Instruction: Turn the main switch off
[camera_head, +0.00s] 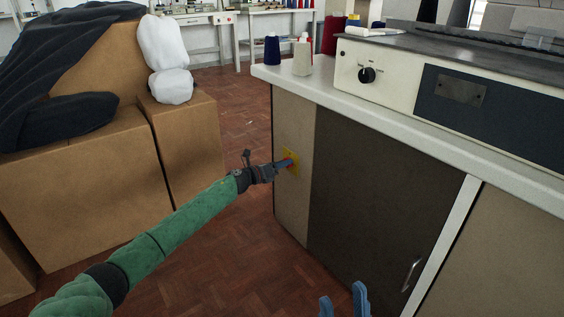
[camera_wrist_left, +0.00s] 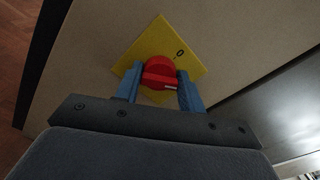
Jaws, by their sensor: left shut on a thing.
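The main switch is a red rotary knob (camera_wrist_left: 159,72) on a yellow plate (camera_wrist_left: 188,48) with a "0" mark, set on the beige side panel of the workstation. The yellow plate (camera_head: 291,157) also shows in the head view, partly hidden by my gripper. My left gripper (camera_wrist_left: 158,85) has its blue fingers on both sides of the red knob and is shut on it. A white mark on the knob points to the right in the wrist view, not at the "0". My right gripper (camera_head: 344,303) shows only its two blue fingertips at the bottom edge, apart and with nothing visible between them.
The workstation (camera_head: 300,82) has a white top with thread cones (camera_head: 303,56) at its corner and a dark cabinet door (camera_head: 375,185) with a handle. Cardboard boxes (camera_head: 90,185) stand at the left, carrying dark cloth and white bundles. Wooden floor lies between.

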